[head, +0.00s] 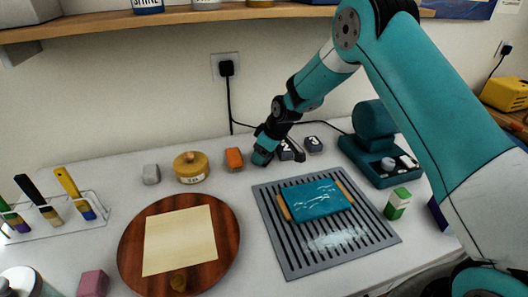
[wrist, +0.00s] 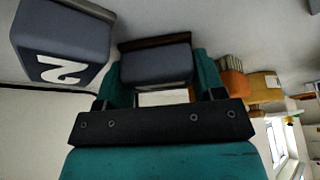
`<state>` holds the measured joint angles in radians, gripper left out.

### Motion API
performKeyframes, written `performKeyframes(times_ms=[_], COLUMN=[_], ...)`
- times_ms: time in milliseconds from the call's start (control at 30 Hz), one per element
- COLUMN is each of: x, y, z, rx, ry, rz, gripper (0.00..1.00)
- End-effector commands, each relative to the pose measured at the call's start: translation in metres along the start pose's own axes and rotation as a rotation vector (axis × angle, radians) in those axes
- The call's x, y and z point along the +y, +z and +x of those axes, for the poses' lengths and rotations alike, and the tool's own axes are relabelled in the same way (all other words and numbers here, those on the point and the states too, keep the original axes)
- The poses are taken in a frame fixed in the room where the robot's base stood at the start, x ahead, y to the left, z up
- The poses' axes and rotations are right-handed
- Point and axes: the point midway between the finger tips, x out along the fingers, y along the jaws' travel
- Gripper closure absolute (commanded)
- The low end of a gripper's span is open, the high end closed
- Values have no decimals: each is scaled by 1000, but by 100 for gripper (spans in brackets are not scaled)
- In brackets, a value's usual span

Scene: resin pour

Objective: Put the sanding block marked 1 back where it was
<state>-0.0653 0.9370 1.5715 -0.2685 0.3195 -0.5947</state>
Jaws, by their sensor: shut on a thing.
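My gripper (head: 264,153) is low over the back of the white table, left of the block marked 2. In the wrist view its teal fingers are shut on a dark grey sanding block (wrist: 156,65); no number shows on its visible faces. In the head view the gripper largely hides this block. The dark block marked 2 (head: 291,150) is close beside it, and its white number shows in the wrist view (wrist: 62,42). The block marked 3 (head: 313,144) sits to the right of 2. I cannot tell whether the held block touches the table.
A slatted grey rack (head: 285,245) with a teal piece is in front. A teal machine (head: 377,150) stands right. A shelf (head: 110,26) runs above.

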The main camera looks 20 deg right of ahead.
Motion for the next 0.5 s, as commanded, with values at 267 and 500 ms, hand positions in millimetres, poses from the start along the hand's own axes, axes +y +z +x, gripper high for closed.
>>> performKeyframes(times_ms=[267,500], x=[0,0], y=[1,-1], z=[2,-4], rx=[0,1], ry=[0,1], rz=[0,0], gripper=[27,27])
